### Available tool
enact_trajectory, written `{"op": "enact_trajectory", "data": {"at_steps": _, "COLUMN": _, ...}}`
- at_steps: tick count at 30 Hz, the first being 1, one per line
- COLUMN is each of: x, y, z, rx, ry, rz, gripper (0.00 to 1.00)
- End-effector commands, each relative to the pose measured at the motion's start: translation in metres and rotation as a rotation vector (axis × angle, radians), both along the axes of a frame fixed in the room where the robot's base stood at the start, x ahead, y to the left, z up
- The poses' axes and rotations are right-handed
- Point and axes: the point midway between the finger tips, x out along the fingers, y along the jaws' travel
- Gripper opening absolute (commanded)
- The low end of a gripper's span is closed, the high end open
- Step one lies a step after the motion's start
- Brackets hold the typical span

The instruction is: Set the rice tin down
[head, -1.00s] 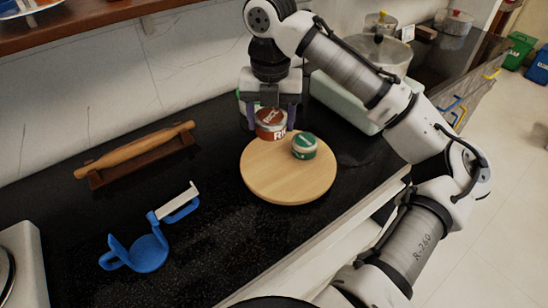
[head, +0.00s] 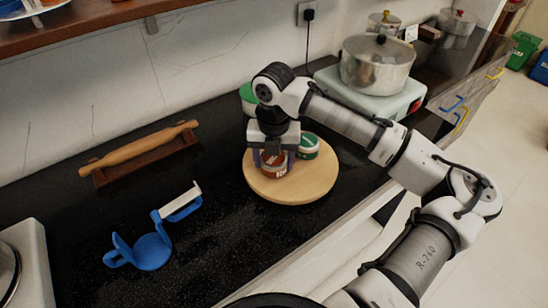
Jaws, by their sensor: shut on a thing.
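The rice tin (head: 273,169), reddish-brown with pale lettering, is upright on or just above the left part of the round wooden board (head: 310,185); I cannot tell whether its base touches. My gripper (head: 274,158) points straight down and is shut on the tin, one finger on each side. The gripper hides the tin's top. A green tin (head: 309,147) with a pale band stands on the board just right of and behind the rice tin, partly hidden by my arm.
Another green-lidded container (head: 248,97) stands behind my wrist. A rolling pin (head: 140,150) rests on a wooden stand at left. A blue holder (head: 150,250) lies on the dark counter (head: 215,230). A large pot (head: 376,65) stands at back right. The board's front right is bare.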

Motion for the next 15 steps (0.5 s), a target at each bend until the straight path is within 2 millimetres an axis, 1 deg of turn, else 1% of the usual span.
{"op": "enact_trajectory", "data": {"at_steps": 4, "x": 0.0001, "y": 0.0001, "z": -0.0030, "rx": 0.001, "ry": 0.000, "rz": 0.000, "gripper": 0.31}}
{"op": "enact_trajectory", "data": {"at_steps": 5, "x": 0.0000, "y": 0.0001, "z": -0.0027, "rx": 0.000, "ry": 0.000, "rz": 0.000, "gripper": 0.63}}
{"op": "enact_trajectory", "data": {"at_steps": 9, "x": 0.0001, "y": 0.0000, "z": -0.0022, "rx": 0.000, "ry": 0.000, "rz": 0.000, "gripper": 0.82}}
{"op": "enact_trajectory", "data": {"at_steps": 15, "x": 0.0001, "y": -0.0001, "z": -0.0021, "rx": 0.000, "ry": 0.000, "rz": 0.000, "gripper": 0.83}}
